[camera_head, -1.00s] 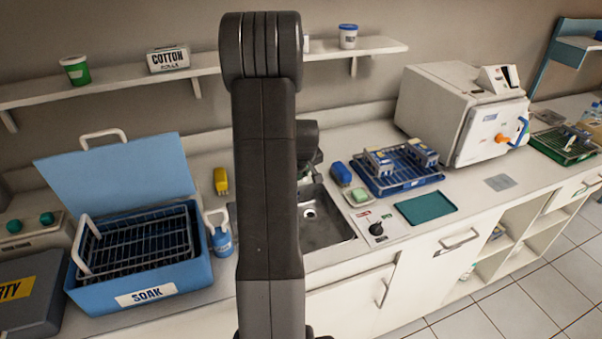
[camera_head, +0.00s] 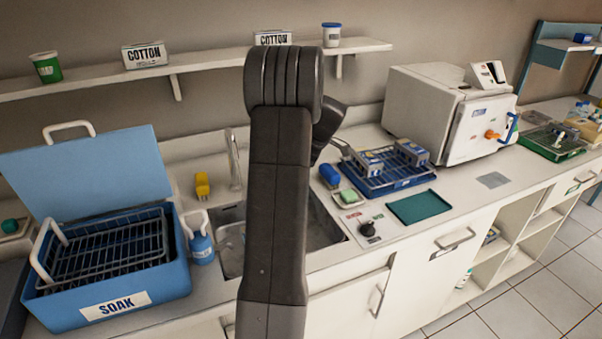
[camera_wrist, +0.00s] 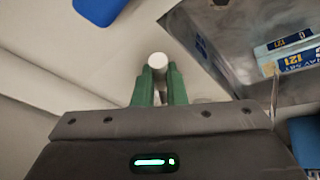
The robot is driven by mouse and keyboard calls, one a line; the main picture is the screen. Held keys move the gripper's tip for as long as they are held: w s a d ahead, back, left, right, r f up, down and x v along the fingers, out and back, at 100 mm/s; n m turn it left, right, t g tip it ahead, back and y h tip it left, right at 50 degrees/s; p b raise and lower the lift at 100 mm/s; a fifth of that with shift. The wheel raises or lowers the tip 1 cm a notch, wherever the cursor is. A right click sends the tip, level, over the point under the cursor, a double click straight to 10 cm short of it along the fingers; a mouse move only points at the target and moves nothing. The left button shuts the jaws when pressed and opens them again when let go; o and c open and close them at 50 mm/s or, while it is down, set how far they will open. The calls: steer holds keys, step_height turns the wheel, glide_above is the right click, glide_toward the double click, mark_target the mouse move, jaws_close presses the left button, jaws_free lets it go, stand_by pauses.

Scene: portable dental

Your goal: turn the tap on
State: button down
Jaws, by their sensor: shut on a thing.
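The tap (camera_head: 235,160) is a slim grey upright pipe at the back of the sink (camera_head: 228,262), just left of my arm in the head view. My arm hides part of the sink. My gripper (camera_wrist: 158,80) has green fingers, seen in the wrist view, shut on a pale, round-ended thing (camera_wrist: 158,61). I cannot tell what this thing is or whether it belongs to the tap. In the head view my gripper is hidden behind my arm. No running water can be made out.
A blue SOAK tub (camera_head: 180,275) with its lid up and a blue bottle (camera_head: 201,245) stand left of the sink. Right of it are a blue rack (camera_head: 375,188) with cassettes, a green tray (camera_head: 412,207) and a white steriliser (camera_head: 425,110). A shelf (camera_head: 200,70) runs above.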

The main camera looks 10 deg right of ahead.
steer(key=shift+w+d+n, duration=0.3)
steer(key=shift+w+n, duration=0.25)
steer(key=shift+n, duration=0.15)
steer(key=shift+r, duration=0.1)
steer(key=c, duration=1.5)
jaws_free()
steer(key=v, duration=0.9)
steer(key=b+v, duration=0.1)
steer(key=v, duration=0.3)
steer(key=shift+w+d+r, duration=0.1)
steer(key=shift+d+r, duration=0.2)
steer(key=shift+d, duration=0.1)
steer(key=shift+f, duration=0.1)
steer(key=x, duration=1.3)
steer(key=shift+a+f+p, duration=0.3)
steer(key=shift+a+p, duration=0.05)
steer(key=shift+a, duration=0.05)
steer(key=shift+r, duration=0.1)
